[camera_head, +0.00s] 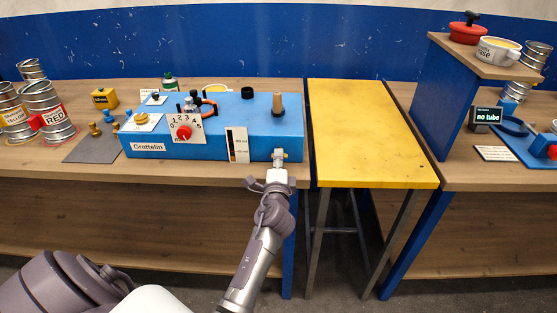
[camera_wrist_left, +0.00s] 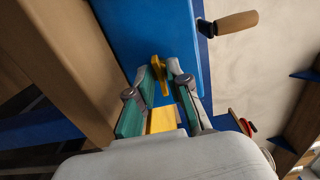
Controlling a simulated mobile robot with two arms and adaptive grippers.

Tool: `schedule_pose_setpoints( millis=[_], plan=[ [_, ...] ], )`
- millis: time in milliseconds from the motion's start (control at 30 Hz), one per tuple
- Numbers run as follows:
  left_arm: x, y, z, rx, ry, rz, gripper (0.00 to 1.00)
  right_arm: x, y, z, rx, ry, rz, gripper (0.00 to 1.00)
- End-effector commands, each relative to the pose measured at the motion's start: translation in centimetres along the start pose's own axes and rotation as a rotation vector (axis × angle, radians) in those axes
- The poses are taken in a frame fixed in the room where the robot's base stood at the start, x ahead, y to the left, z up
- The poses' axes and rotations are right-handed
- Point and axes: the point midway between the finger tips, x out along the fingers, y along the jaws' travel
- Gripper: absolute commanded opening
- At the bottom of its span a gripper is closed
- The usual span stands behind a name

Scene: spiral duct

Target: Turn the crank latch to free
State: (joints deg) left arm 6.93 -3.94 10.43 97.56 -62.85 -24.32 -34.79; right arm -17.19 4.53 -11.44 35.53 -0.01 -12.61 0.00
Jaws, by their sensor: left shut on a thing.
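The blue machine (camera_head: 215,130) labelled Grattelin stands on the wooden bench, with an upright wooden handle (camera_head: 277,105) on its right top; the handle also shows in the left wrist view (camera_wrist_left: 235,23). A small yellow piece, which I take as the crank latch (camera_wrist_left: 158,72), is at the machine's blue face. My left gripper (camera_head: 279,157) is at the machine's front right, shut on this yellow piece between its fingertips (camera_wrist_left: 160,77). The latch is largely hidden by the gripper in the head view. Its turn angle is unclear. My right gripper is not in view.
A yellow table (camera_head: 365,130) stands right of the machine. A dial plate with a red knob (camera_head: 184,132) and a scale plate (camera_head: 237,145) are on the machine's front. Tins (camera_head: 48,112) stand at far left. A shelf with pots (camera_head: 498,50) is at right.

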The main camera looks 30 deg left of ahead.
Motion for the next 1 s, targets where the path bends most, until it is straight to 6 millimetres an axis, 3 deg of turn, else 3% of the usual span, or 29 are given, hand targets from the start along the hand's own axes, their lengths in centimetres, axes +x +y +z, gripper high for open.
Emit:
schedule_pose_setpoints(
  millis=[100, 433, 800, 1000],
  plan=[
    [-0.1, 0.2, 0.0, 0.001, -0.001, 0.004, 0.31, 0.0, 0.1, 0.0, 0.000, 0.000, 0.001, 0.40],
    [-0.4, 0.1, 0.0, 0.001, 0.000, 0.002, 0.31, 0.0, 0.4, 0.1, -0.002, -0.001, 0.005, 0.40],
    [-6.0, 0.2, 0.0, -0.001, 0.000, 0.005, 0.31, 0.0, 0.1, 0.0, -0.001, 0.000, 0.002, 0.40],
    [-7.5, 0.2, 0.0, 0.000, 0.000, 0.004, 0.31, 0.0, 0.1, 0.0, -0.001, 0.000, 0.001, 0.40]
  ],
)
